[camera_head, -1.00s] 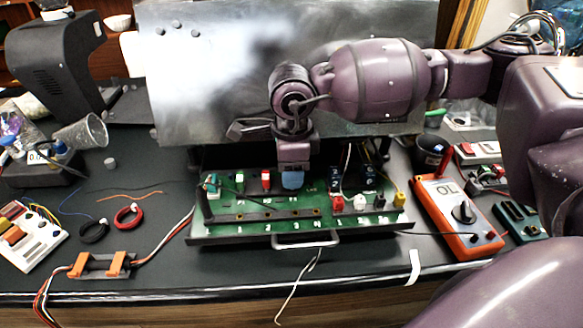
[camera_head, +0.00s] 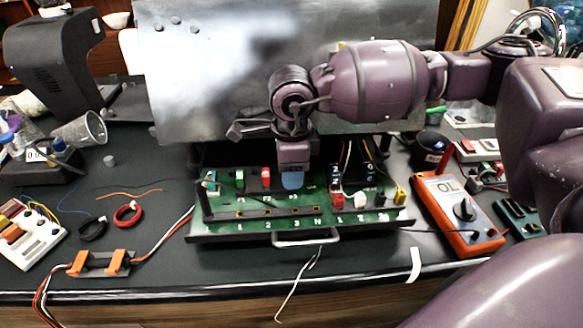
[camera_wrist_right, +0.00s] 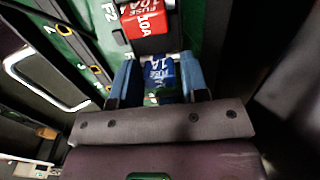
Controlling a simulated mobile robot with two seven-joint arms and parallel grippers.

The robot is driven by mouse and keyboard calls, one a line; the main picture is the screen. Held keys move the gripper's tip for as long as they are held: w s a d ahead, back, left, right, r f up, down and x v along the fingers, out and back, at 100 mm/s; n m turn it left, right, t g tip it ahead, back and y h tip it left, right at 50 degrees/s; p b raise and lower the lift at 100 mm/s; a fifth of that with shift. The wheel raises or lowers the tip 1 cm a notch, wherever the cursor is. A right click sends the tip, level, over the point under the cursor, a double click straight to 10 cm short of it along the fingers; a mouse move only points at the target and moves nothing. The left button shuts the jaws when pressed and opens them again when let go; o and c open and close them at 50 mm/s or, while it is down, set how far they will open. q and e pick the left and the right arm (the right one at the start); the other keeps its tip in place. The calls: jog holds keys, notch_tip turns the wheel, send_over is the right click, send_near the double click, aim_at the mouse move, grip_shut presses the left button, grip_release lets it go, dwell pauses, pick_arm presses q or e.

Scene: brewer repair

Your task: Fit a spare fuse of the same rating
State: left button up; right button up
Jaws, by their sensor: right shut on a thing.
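The green fuse board (camera_head: 345,223) lies on the bench, with a green fuse (camera_head: 240,179) and a red fuse (camera_head: 266,177) standing in its back row. My right gripper (camera_head: 292,182) is low over that row, just right of the red fuse. In the right wrist view its blue fingers (camera_wrist_right: 160,83) are shut on a blue fuse (camera_wrist_right: 158,69); its printed rating is partly hidden and unclear. The red fuse (camera_wrist_right: 146,27) reads 10A there. Whether the blue fuse is seated in its holder cannot be told. My left gripper is out of view.
An orange multimeter (camera_head: 457,216) showing OL lies right of the board. A grey metal panel (camera_head: 215,80) stands behind. Orange clips (camera_head: 98,263), cable rings (camera_head: 128,214) and a white block tray (camera_head: 30,236) lie left. The front bench strip is mostly clear.

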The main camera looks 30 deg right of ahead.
jog(key=shift+f, duration=0.1)
dwell(0.7)
jog(key=o, duration=1)
jog(key=shift+r, duration=0.3)
notch_tip(320, 180, up, 9)
jog(key=shift+r+p, duration=0.1)
jog(key=shift+p, duration=0.4)
jog(key=shift+r, duration=0.5)
